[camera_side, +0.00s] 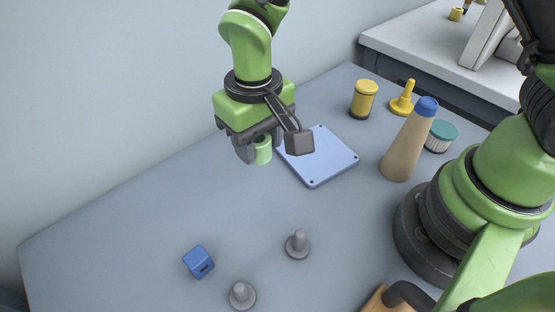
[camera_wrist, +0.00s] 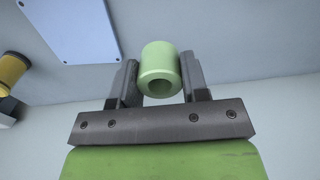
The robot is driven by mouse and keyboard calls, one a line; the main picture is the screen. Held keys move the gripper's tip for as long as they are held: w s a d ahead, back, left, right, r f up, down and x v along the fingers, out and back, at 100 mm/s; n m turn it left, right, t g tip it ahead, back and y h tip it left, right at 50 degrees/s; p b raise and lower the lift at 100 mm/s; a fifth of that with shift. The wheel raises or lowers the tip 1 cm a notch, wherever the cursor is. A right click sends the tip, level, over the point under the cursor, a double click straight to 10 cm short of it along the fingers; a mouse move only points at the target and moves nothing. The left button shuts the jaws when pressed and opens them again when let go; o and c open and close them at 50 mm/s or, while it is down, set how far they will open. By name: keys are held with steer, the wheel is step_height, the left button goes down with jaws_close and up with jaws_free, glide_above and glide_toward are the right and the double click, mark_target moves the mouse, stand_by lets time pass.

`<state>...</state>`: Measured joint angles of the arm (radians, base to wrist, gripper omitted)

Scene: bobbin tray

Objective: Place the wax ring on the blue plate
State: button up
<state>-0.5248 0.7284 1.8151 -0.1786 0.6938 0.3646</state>
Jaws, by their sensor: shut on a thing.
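A pale green ring-shaped piece with a hole through it, which I take for the wax ring (camera_wrist: 160,66), is held between the two fingers of my gripper (camera_wrist: 158,84) in the wrist view. In the side view the ring (camera_side: 263,150) shows at the fingertips of my gripper (camera_side: 257,152), above the grey table. The light blue plate (camera_side: 330,160) lies flat on the table, to the right of my gripper in the side view. In the wrist view the plate (camera_wrist: 75,28) is at upper left, apart from the ring.
A yellow bobbin (camera_side: 363,98), a yellow peg piece (camera_side: 403,98), a tan cone with blue top (camera_side: 405,145) and a teal-topped jar (camera_side: 440,136) stand beyond the plate. A blue block (camera_side: 198,261) and two grey pegs (camera_side: 298,245) are in front. The table's left side is clear.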

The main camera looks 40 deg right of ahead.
steer(key=d+r+m, duration=0.1)
steer(key=d+r, duration=0.1)
steer(key=d, duration=1.1)
glide_toward(318, 139)
steer(key=s+a, duration=0.1)
steer(key=s+a+f, duration=0.1)
steer(key=shift+s+a+f, duration=0.15)
steer(key=shift+a+f, duration=0.05)
steer(key=shift+a, duration=0.2)
steer(key=shift+f, duration=2.55)
steer(key=shift+f, duration=0.15)
steer(key=o, duration=0.9)
